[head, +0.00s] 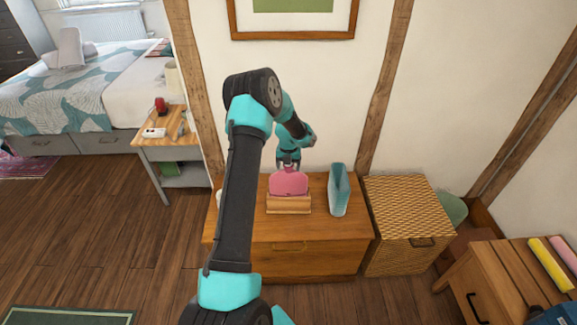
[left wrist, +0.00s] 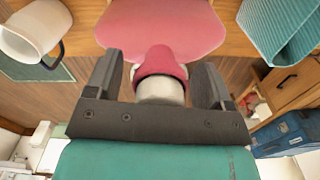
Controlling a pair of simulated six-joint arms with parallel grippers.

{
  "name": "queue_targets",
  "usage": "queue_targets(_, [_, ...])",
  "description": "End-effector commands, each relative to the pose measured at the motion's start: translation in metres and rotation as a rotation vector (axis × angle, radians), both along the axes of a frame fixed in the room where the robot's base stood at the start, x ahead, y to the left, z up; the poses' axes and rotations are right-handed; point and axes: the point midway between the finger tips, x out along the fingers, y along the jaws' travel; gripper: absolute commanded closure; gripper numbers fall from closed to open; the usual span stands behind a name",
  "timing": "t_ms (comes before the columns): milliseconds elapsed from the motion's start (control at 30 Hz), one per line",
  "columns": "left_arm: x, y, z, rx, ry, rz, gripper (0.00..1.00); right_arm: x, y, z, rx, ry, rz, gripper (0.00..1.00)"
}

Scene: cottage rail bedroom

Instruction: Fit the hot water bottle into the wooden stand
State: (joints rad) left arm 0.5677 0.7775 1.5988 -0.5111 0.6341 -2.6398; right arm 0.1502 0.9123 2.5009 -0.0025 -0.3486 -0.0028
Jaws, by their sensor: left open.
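The pink hot water bottle (head: 289,184) stands upright at the wooden stand (head: 289,204) on the wooden chest. The stand's front hides its lower part, so it appears to sit in the slot; how deep I cannot tell. In the left wrist view the bottle's pink body (left wrist: 160,25) leads to its collar and pale stopper (left wrist: 160,91). My left gripper (head: 289,165) is at the top of the bottle. Its two dark fingers (left wrist: 157,70) are open on either side of the neck, with gaps showing. My right gripper is not in view.
A teal upright holder (head: 338,190) stands right of the stand on the chest (head: 290,262). A white mug (left wrist: 32,28) shows in the left wrist view. A wicker basket (head: 408,215) is right of the chest; a small bedside table (head: 165,140) is left. The wall is behind.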

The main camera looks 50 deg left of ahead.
Motion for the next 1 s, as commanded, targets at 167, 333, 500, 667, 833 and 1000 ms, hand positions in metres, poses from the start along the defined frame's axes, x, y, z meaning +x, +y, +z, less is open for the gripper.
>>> queue_targets(167, [0.001,0.000,0.010,0.001,-0.002,-0.001,0.25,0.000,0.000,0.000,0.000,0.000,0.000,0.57])
queue_targets(333, [0.001,0.000,0.034,0.001,-0.003,0.000,0.25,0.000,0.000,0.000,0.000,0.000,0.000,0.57])
queue_targets(500, [0.001,0.000,0.066,0.001,-0.003,-0.001,0.25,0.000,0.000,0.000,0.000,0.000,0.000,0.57])
queue_targets(667, [0.001,0.000,0.095,0.000,-0.004,-0.001,0.25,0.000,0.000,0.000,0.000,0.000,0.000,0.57])
queue_targets(833, [0.001,0.000,0.116,-0.001,-0.002,-0.001,0.25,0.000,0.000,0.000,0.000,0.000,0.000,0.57])
queue_targets(1000, [0.000,0.000,0.122,-0.002,0.000,-0.001,0.25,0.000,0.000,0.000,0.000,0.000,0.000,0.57])
